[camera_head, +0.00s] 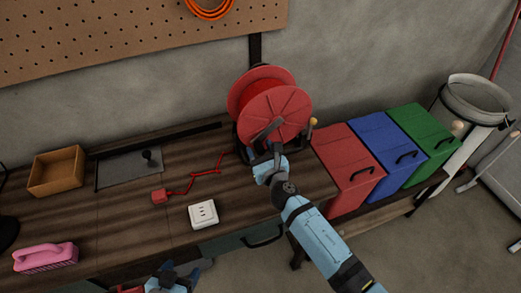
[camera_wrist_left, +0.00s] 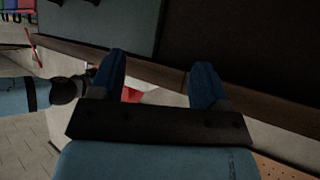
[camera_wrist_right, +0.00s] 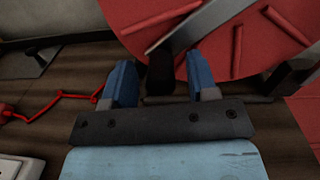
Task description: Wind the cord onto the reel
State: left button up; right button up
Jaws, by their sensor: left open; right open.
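The red reel (camera_head: 278,108) stands upright at the back of the workbench, with red cord on its drum. It also fills the top right of the right wrist view (camera_wrist_right: 262,40). A loose stretch of red cord (camera_head: 205,174) runs left along the bench in bends to a red plug end (camera_head: 159,196). My right gripper (camera_head: 268,155) is open in front of the reel. The reel's black crank handle (camera_wrist_right: 160,70) shows between its fingers; I cannot tell whether they touch it. My left gripper (camera_head: 174,274) is open and empty, low at the bench's front edge.
A white socket (camera_head: 203,214) lies near the cord. A pink brush (camera_head: 46,257), a wooden box (camera_head: 56,172) and a grey plate with a black knob (camera_head: 130,167) are to the left. Red (camera_head: 346,168), blue (camera_head: 390,145) and green (camera_head: 424,132) bins stand right of the reel.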

grip_shut()
jog(key=shift+w, duration=0.1)
jog(key=shift+w+d+f+n, duration=0.2)
jog(key=shift+d+f+n, duration=0.5)
jog(key=shift+n, duration=0.6)
jog(key=shift+w+d+f+n+p, duration=0.15)
jog(key=shift+d+f+n+p, duration=0.25)
jog(key=shift+n, duration=0.3)
jog(key=shift+w+d+f+n+p, duration=0.15)
jog(key=shift+d+n+p, duration=0.1)
jog(key=shift+d+n, duration=0.4)
jog(key=shift+w+d+f+n+p, duration=0.15)
jog(key=shift+d+n+p, duration=0.2)
jog(key=shift+n, duration=0.4)
grip_release()
